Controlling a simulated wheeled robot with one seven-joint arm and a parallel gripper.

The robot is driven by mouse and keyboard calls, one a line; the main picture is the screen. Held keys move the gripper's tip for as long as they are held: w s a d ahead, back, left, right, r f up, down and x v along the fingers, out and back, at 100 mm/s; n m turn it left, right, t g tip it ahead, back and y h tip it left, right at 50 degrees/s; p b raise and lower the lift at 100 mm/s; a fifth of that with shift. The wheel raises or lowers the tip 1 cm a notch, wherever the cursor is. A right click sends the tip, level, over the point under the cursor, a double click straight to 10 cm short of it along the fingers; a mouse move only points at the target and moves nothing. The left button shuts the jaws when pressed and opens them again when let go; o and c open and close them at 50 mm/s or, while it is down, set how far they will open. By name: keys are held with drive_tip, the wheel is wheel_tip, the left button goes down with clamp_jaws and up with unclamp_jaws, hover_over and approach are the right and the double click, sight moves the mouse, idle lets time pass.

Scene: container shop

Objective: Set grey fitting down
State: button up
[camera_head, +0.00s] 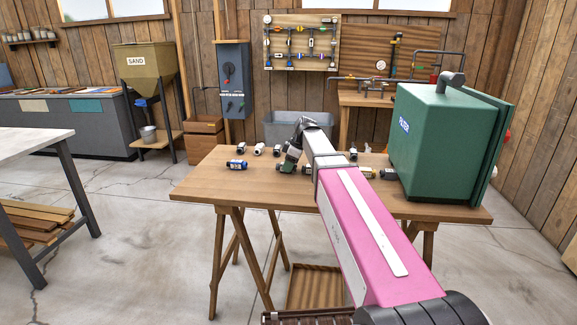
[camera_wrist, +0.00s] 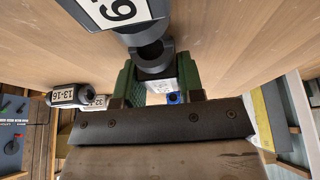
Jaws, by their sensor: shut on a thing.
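My gripper (camera_wrist: 156,84) is shut on the grey fitting (camera_wrist: 150,50), a dark grey ringed piece between its green fingers in the wrist view. A dark part with a white number label (camera_wrist: 118,10) shows at the top of that view; I cannot tell whether it belongs to the same fitting. In the head view my gripper (camera_head: 288,165) is low over the left half of the wooden table (camera_head: 205,187). The fitting is mostly hidden there, and I cannot tell whether it touches the table top.
A blue-banded fitting (camera_head: 237,164) lies left of my gripper. Several small black and white fittings stand along the back, one of them (camera_head: 258,149) close behind. A large green filter box (camera_head: 440,145) fills the table's right end. The front left of the table top is bare.

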drive_tip(key=shift+f, duration=0.15)
drive_tip(key=o, duration=1)
drive_tip(key=v, duration=1.2)
